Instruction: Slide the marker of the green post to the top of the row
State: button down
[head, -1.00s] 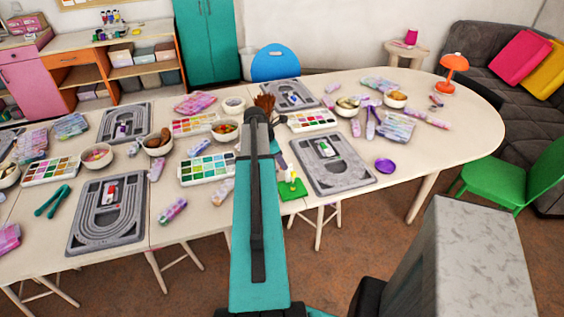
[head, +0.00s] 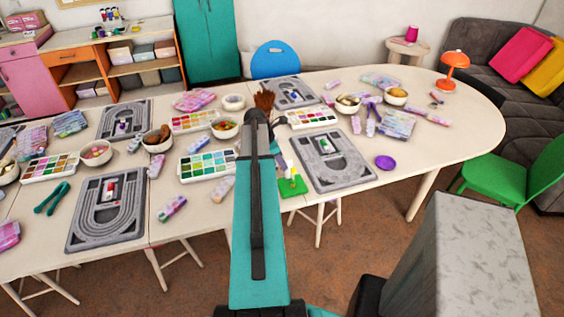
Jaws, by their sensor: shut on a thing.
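A grey bead board (head: 345,178) lies right of my arm, with a small green-and-white piece (head: 323,145) in its upper middle; which part of it is the marker is too small to tell. A small green plate (head: 292,188) with a pale upright piece and a yellow tip sits left of this board, near the table's front edge. My arm reaches over the table. My gripper (head: 281,152) is mostly hidden behind the arm, just left of the board and above the green plate. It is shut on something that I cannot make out.
Other grey boards lie at the left (head: 78,235), upper left (head: 147,107) and back (head: 309,101). Paint sets, bowls and tubes crowd the table between them. A purple dish (head: 385,162) sits right of the near board. Bare tabletop (head: 440,150) shows at the right.

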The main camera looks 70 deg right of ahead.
jog(key=shift+f+b, duration=0.35)
jog(key=shift+f, duration=0.85)
jog(key=c, duration=1.8)
grip_release()
jog(key=shift+o, duration=0.2)
jog(key=shift+r, duration=0.1)
jog(key=b+v, duration=0.3)
jog(key=v, duration=1)
jog(key=shift+w+r, duration=0.15)
jog(key=shift+r, duration=0.1)
jog(key=shift+a, duration=0.1)
